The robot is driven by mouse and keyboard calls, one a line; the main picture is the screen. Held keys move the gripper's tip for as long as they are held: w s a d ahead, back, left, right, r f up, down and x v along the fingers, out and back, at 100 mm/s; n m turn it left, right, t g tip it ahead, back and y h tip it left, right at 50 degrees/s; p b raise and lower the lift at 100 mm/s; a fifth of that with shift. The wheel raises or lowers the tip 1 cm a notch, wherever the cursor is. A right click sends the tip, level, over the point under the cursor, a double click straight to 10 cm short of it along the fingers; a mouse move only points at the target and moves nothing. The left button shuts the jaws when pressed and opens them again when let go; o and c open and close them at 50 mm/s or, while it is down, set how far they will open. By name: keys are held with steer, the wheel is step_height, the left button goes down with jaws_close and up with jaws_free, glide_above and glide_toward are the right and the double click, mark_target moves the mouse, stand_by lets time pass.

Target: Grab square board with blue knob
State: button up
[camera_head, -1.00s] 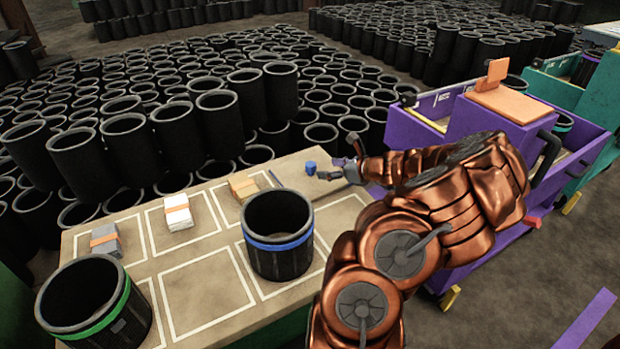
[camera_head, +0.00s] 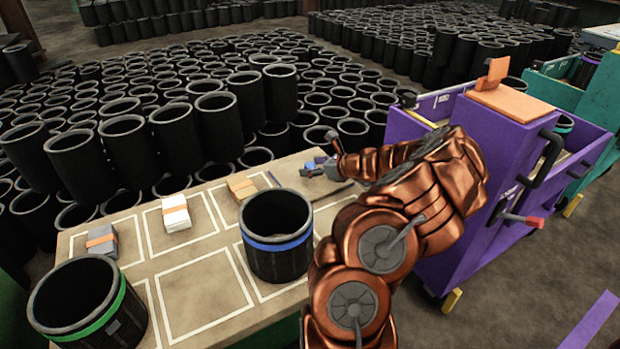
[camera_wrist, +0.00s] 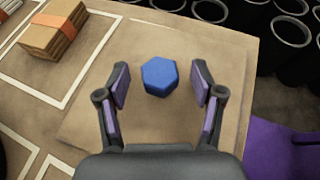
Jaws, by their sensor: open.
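In the wrist view a blue hexagonal knob (camera_wrist: 160,76) stands on a tan square board (camera_wrist: 150,118), whose edges are partly hidden by my gripper. My gripper (camera_wrist: 161,84) is open, with one purple-padded finger on each side of the knob and a gap to it on both sides. In the head view my gripper (camera_head: 322,165) is at the far right end of the table, and a bit of the blue knob (camera_head: 309,168) shows beside it. Most of the board is hidden there by my arm.
The table (camera_head: 195,249) has white-outlined squares. Strapped bundles (camera_head: 175,212) lie along its back. A blue-banded black sleeve (camera_head: 276,255) stands near my arm, and a green-banded one (camera_head: 85,310) at front left. A purple cart (camera_head: 500,150) stands at right. Many black sleeves stand behind.

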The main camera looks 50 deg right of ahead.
jaws_close()
stand_by(0.5)
steer(key=shift+r, duration=0.1)
